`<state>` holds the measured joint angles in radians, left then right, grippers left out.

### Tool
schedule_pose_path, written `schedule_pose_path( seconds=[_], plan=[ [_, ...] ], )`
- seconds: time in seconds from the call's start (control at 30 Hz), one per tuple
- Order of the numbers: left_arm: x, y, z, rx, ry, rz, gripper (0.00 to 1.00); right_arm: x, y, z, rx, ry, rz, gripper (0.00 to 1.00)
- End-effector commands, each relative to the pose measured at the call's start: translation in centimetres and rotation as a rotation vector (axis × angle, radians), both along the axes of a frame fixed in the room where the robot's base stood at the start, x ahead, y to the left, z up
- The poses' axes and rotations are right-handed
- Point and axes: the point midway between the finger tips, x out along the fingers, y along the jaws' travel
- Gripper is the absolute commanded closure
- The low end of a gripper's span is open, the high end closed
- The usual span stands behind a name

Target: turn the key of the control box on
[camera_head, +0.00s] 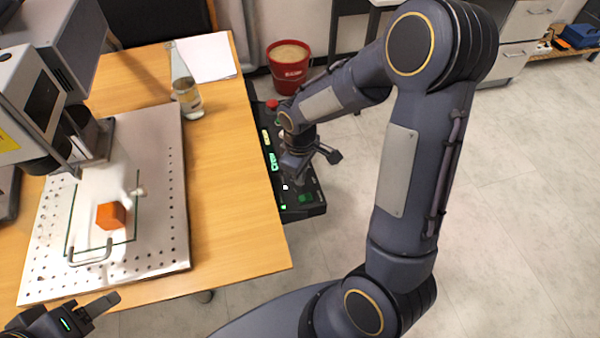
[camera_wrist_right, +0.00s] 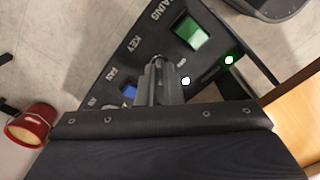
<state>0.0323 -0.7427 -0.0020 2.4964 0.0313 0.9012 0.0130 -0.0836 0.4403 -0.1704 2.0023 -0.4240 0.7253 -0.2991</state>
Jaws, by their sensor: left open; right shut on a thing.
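The black control box (camera_head: 312,209) stands against the right side of the table in the head view. It carries a red button, lit green parts and switches. In the right wrist view its panel (camera_wrist_right: 110,68) shows the labels MAINS and KEY, with a lit green switch (camera_wrist_right: 192,33). My right gripper (camera_wrist_right: 157,80) is shut at the panel by the KEY label, on what appears to be the key, which its fingers mostly hide. In the head view my right gripper (camera_head: 292,172) is over the box. My left gripper (camera_head: 108,302) is open and empty at the lower left.
The laser marker (camera_head: 40,90) and a perforated metal plate (camera_head: 165,215) with an orange block (camera_head: 111,215) occupy the table (camera_head: 235,200). A red bucket (camera_head: 288,72) stands on the floor behind the box.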

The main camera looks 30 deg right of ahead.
Motion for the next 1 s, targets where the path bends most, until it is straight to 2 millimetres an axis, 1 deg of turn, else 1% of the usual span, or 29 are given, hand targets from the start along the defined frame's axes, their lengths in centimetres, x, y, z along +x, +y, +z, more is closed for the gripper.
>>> schedule_pose_path(
  seconds=[0.5,0.53,0.67,0.7,0.93,1.0],
  plan=[
    [0.00,0.00,-0.01,0.000,0.000,0.000,0.43,0.04,-0.06,0.08,-0.001,-0.001,-0.021,1.00],
    [0.00,0.00,-0.01,0.000,0.000,0.000,0.43,0.04,-0.06,0.08,-0.001,-0.001,-0.020,0.91],
    [0.00,0.01,-0.01,0.000,0.000,0.000,0.43,0.02,-0.06,0.06,-0.001,-0.001,-0.020,0.74],
    [0.00,-0.01,-0.01,0.000,0.000,0.000,0.43,0.03,-0.04,0.05,-0.001,-0.001,-0.019,0.72],
    [0.00,0.00,-0.02,0.000,0.000,0.000,0.43,0.01,-0.02,0.06,-0.001,-0.001,-0.018,0.72],
    [0.00,0.00,0.07,0.000,0.000,0.000,0.43,0.03,-0.02,0.36,0.000,-0.001,-0.018,0.72]
  ],
)
